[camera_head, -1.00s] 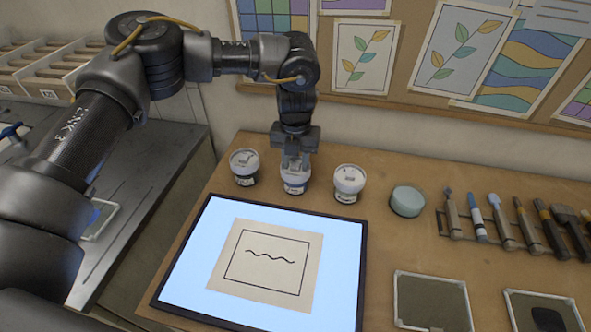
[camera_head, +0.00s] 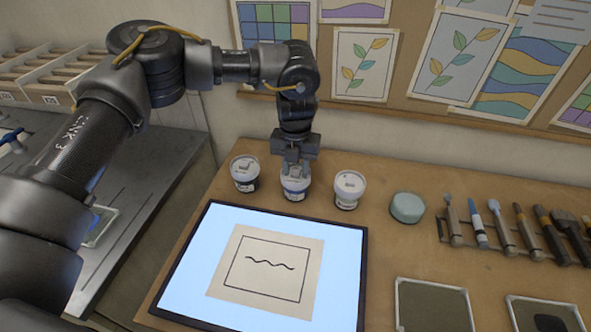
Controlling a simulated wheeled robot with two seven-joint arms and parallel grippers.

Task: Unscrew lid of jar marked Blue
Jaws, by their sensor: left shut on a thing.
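Three small jars with whitish lids stand in a row at the back of the wooden table: a left jar (camera_head: 244,174), a middle jar with a blue band (camera_head: 294,187) and a right jar (camera_head: 348,190). The label writing is too small to read. My left gripper (camera_head: 295,168) points down from above and is shut on the lid of the middle jar. The jar stands upright, and its lid is partly hidden by the fingers. My right gripper is not in view.
A lit panel (camera_head: 195,290) with a paper drawing (camera_head: 265,268) lies in front of the jars. A round pale-blue item (camera_head: 407,207) sits to the right, then a rack of brushes and tools (camera_head: 520,238). Two framed dark plates (camera_head: 432,303) (camera_head: 545,314) lie at front right.

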